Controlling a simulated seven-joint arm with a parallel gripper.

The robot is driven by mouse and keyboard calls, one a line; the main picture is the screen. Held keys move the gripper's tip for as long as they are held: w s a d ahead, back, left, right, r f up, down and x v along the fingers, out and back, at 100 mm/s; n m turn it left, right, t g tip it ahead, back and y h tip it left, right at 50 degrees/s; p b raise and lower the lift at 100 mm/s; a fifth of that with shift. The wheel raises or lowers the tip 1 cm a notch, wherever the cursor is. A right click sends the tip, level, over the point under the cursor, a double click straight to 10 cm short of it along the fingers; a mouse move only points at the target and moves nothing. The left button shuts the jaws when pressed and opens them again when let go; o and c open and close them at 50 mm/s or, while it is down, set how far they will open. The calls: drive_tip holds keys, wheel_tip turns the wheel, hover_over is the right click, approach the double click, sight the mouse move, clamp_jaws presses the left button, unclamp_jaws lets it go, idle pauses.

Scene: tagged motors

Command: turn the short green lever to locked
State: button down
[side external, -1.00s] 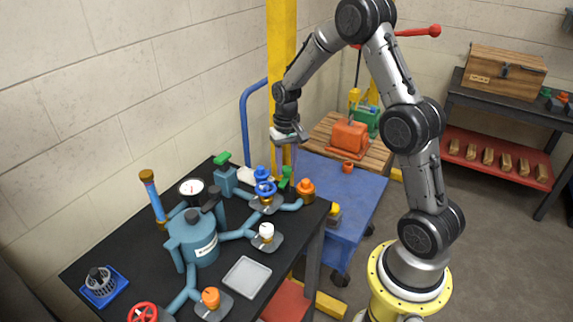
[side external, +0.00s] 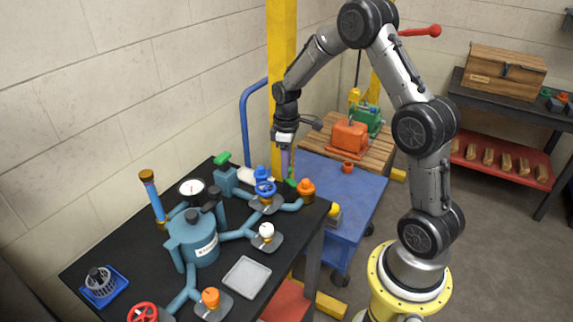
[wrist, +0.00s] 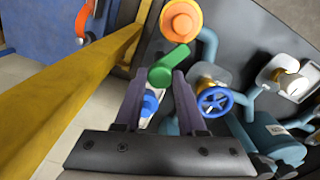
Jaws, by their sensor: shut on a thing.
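The short green lever (side external: 292,183) is at the far right of the black bench, beside the blue valve wheel and the orange knob. In the wrist view its rounded green handle (wrist: 176,64) lies at my fingertips, slanting up to the right. My gripper (side external: 290,176) points down at it, and in the wrist view my gripper (wrist: 160,77) has one finger on each side of the handle's near end. It is shut on the lever. The lever's pivot is hidden by the fingers. Another green handle (side external: 222,158) tops a blue-grey block further left.
A blue handwheel (side external: 265,188) and an orange knob (side external: 306,188) stand close to the lever. A yellow post (side external: 282,90) rises just behind my gripper. A blue cart (side external: 345,190) stands to the right. A grey tray (side external: 246,278) lies on the bench.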

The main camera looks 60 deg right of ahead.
drive_tip(key=n, duration=0.5)
drive_tip(key=shift+w+r, duration=0.1)
drive_tip(key=shift+r, duration=0.05)
drive_tip(key=shift+n, duration=0.3)
idle(0.3)
drive_tip(key=c, duration=0.5)
unclamp_jaws()
wheel_tip(320, 180, up, 14)
